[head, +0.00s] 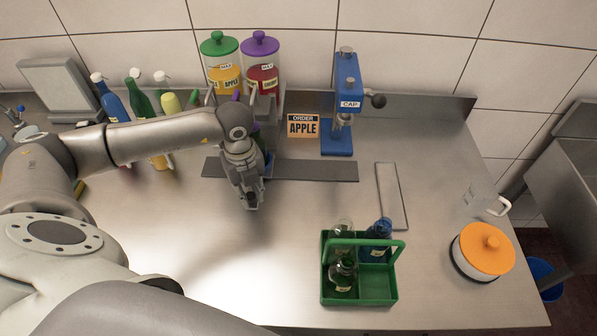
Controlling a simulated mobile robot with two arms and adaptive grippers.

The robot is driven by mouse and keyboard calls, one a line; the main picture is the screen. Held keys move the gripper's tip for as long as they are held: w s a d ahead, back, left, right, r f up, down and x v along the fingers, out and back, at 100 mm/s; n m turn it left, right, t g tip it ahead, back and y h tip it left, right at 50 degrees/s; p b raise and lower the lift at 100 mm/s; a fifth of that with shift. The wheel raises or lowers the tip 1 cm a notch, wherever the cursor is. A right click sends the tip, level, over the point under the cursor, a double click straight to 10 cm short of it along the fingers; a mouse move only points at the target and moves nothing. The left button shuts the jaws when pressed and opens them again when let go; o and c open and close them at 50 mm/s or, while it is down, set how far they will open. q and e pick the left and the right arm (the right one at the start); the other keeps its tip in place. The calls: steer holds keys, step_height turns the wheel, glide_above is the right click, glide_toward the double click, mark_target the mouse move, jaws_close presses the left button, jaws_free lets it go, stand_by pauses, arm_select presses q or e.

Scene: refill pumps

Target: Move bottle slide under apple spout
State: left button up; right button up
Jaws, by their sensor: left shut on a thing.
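The apple dispenser (225,80) has a green lid, yellow-orange juice and an APPLE label. It stands at the back, left of a purple-lidded dispenser with red juice (264,82). A dark rail (320,171) runs left to right on the counter in front of them. My left gripper (252,203) points down at the front of the rail and is shut on the bottle slide, which is mostly hidden behind it. Some blue and green shows just behind the gripper; I cannot tell its shape. My arm hides the spouts. My right gripper is not in view.
An ORDER APPLE sign (303,126) and a blue CAP press (347,100) stand behind the rail. A green crate (378,291) with bottles is at front right. An orange-lidded pot (485,250) is far right. Several squeeze bottles stand behind my left arm.

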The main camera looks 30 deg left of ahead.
arm_select(q)
steer(key=shift+s+a+b, duration=0.25)
steer(key=shift+s+a, duration=0.25)
steer(key=shift+a, duration=0.5)
steer(key=shift+s+a+b, duration=0.3)
steer(key=shift+s+a, duration=0.2)
steer(key=shift+a, duration=0.45)
steer(key=shift+s+a+b, duration=0.25)
steer(key=shift+s+a, duration=0.25)
steer(key=shift+a, duration=0.5)
steer(key=shift+s+a+f+b, duration=0.1)
steer(key=shift+s+a+b, duration=0.2)
steer(key=shift+a, duration=0.15)
steer(key=shift+w, duration=0.1)
steer(key=o, duration=0.9)
step_height(320, 180, up, 12)
steer(key=shift+r, duration=0.1)
